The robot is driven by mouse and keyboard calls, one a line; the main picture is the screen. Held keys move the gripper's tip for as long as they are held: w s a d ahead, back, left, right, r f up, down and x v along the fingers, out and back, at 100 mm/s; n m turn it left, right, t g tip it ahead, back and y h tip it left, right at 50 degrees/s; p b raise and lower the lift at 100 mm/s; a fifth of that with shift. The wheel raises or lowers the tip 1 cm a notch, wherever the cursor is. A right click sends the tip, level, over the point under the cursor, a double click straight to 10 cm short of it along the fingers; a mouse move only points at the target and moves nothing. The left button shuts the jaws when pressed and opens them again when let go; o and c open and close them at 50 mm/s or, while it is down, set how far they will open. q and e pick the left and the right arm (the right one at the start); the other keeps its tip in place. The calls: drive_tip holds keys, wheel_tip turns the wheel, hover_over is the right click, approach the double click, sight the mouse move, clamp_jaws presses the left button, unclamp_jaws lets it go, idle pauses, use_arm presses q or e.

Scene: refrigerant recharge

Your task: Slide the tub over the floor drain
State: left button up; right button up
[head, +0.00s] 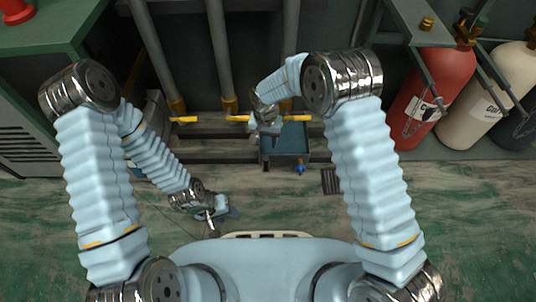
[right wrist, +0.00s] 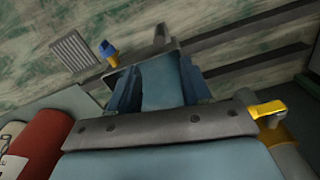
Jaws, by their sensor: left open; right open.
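The tub (head: 285,153) is a small blue-teal open box on the floor below the pipes, with a blue fitting (head: 300,168) at its near right side. The floor drain (head: 331,181) is a dark slotted grate to the right of the tub and nearer to me, uncovered. It also shows in the right wrist view (right wrist: 76,50), next to the blue fitting. My right gripper (head: 265,126) is open over the tub's left part; its fingers partly hide the tub in the wrist view, and I cannot tell whether they touch it. My left gripper (head: 222,214) is open and empty, low at the front left.
Vertical pipes (head: 220,55) with yellow valve handles (head: 296,118) stand behind the tub. A red cylinder (head: 440,85) and a cream cylinder (head: 473,120) stand at the right in a rack. A green cabinet (head: 50,35) is at the left. The floor around the drain is clear.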

sight(266, 157)
wheel_tip(266, 157, down, 13)
drive_tip(key=shift+r+b, duration=0.1)
drive_tip(key=shift+b, duration=0.8)
drive_tip(key=shift+s, duration=0.1)
clamp_jaws()
